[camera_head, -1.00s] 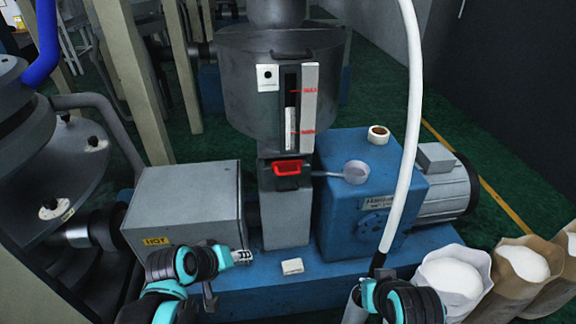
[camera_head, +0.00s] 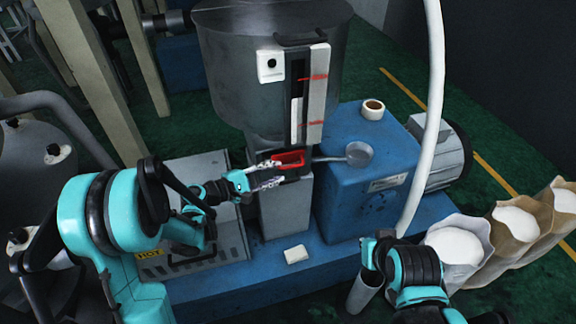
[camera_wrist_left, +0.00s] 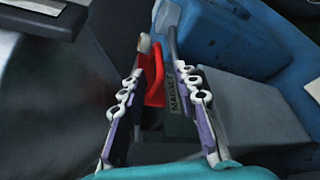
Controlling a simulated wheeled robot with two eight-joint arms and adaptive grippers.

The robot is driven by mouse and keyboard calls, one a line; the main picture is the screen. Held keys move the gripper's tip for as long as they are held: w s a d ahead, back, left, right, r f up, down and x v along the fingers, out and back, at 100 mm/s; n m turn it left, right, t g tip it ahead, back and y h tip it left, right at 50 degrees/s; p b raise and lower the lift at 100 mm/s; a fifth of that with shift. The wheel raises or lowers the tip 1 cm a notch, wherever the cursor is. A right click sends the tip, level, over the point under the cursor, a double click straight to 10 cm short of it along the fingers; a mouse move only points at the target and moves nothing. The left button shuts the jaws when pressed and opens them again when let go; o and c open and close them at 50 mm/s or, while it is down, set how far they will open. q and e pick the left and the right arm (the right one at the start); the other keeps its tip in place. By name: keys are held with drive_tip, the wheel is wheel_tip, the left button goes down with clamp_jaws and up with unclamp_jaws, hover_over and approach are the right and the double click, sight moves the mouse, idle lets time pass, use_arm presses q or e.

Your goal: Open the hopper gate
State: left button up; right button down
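The hopper (camera_head: 240,75) is a grey metal drum with a white-edged level window on its front. Below it, a red gate handle (camera_head: 290,158) shows at the top of the grey chute (camera_head: 286,205). My left gripper (camera_head: 265,176) is at the handle's left side. In the left wrist view, its two fingers (camera_wrist_left: 158,92) are spread apart, and the red handle (camera_wrist_left: 154,75) shows between and beyond them. I cannot tell whether they touch it. My right wrist is low at the right; its fingers are not clear beside the grey tube (camera_head: 366,291).
A blue gearbox (camera_head: 385,160) with a tape roll (camera_head: 373,110) and a round scoop (camera_head: 359,153) stands right of the chute. A white hose (camera_head: 433,110) hangs in front. Open sacks (camera_head: 455,247) stand at the right. A grey box with a HOT label (camera_head: 151,254) is below my left arm.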

sight(284, 169)
use_arm(q)
drive_tip(key=b+x, duration=0.1)
drive_tip(key=x, duration=0.5)
drive_tip(key=shift+a, duration=0.1)
clamp_jaws()
